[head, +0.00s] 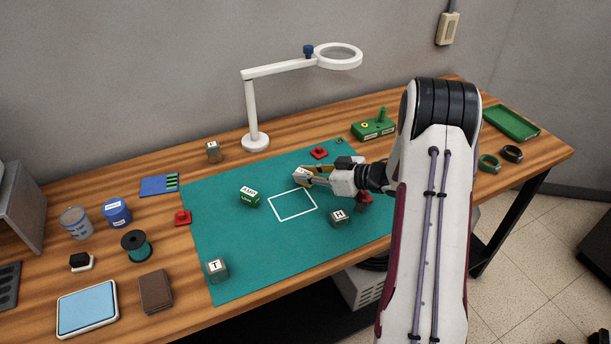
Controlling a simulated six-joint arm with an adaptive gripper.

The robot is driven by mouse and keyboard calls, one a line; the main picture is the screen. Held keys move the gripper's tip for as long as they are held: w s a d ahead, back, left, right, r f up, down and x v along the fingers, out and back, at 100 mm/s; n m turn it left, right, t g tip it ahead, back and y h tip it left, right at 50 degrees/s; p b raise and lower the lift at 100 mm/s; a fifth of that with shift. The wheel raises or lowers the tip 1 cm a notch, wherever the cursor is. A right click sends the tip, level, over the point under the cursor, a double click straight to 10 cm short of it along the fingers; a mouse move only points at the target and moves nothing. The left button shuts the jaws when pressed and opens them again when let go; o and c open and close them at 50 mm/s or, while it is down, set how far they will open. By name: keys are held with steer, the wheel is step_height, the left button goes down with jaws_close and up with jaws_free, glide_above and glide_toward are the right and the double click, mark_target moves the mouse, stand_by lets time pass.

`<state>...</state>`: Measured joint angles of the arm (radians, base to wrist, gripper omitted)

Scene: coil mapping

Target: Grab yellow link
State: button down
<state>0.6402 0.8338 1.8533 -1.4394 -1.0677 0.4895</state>
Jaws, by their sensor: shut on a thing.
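A small block with a pale top and a yellowish side, which I take as the yellow link (299,173), is at the upper right part of the green mat (235,265). My gripper (307,178) reaches in from the right and is shut on this block. The fingers hide part of it, and I cannot tell whether it touches the mat. A green block with a white labelled top (249,197) stands left of the white square outline (292,204) on the mat.
Grey lettered blocks stand at the mat's front left (217,269), right of the outline (340,217) and behind the mat (213,151). Red pieces lie near the mat's left edge (183,217) and back (319,152). A white magnifier lamp (256,142) stands behind.

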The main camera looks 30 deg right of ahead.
steer(key=shift+r, duration=4.75)
